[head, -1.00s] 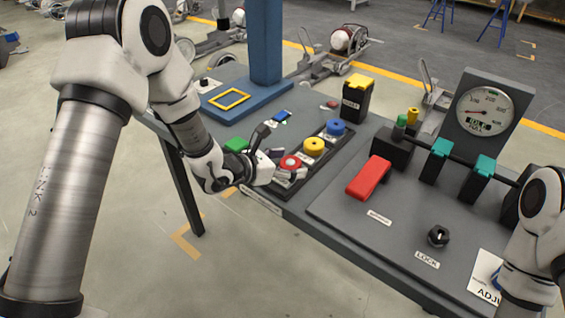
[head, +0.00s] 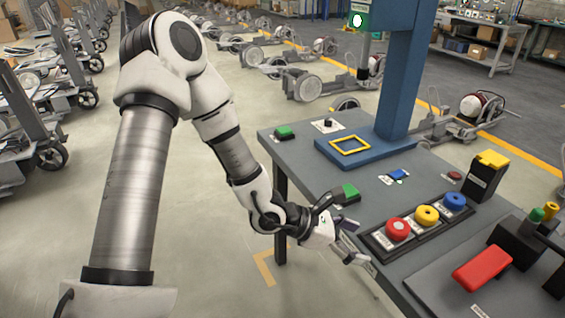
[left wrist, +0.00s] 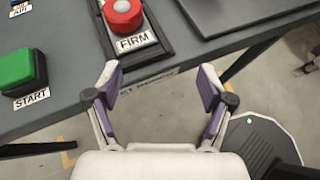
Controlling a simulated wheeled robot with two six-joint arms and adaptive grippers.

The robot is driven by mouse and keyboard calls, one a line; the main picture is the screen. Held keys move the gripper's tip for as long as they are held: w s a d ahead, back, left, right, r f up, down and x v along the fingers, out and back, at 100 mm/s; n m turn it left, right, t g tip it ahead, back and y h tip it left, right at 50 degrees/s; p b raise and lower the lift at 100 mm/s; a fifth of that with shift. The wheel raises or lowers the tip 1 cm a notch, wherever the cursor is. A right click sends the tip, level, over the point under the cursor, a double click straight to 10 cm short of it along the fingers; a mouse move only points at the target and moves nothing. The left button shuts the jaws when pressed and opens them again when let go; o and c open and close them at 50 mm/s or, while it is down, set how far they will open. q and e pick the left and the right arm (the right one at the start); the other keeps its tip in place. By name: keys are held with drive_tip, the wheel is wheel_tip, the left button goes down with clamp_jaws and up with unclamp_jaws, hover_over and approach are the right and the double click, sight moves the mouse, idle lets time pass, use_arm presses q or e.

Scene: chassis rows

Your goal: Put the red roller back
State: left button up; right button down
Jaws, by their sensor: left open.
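The red roller (head: 398,229) is a short red cylinder with a pale top centre in the head view. It sits upright at the near-left end of the dark tray (head: 372,241), at the place labelled FIRM. In the left wrist view the red roller (left wrist: 122,14) is at the top, cut by the frame edge. My left gripper (head: 347,232) is open, off to the left of the tray by the bench's front edge. In the wrist view nothing is between my left gripper's fingers (left wrist: 158,85), and the roller is apart from them. My right gripper is out of view.
A yellow roller (head: 427,215) and a blue roller (head: 454,203) stand in the same tray. A green START button (left wrist: 17,70) is left of the tray. A red handle (head: 482,269) lies to the right. A blue post (head: 405,75) rises behind. Open floor lies left of the bench.

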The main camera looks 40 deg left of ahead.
use_arm(q)
drive_tip(key=s+d+f+m+g+y, duration=0.1)
drive_tip(key=s+d+f+m+g, duration=0.1)
drive_tip(key=s+f+m+g, duration=0.85)
drive_tip(key=s+a+f+m+g+y, duration=0.1)
drive_tip(key=s+a+f+m+y, duration=0.75)
drive_tip(key=s+f, duration=0.45)
drive_tip(key=d+f+m+t+h, duration=0.1)
drive_tip(key=d+f+m+t, duration=0.25)
drive_tip(key=m, duration=0.45)
wheel_tip(320, 180, up, 6)
drive_tip(key=p, duration=0.6)
drive_tip(key=shift+g, duration=0.4)
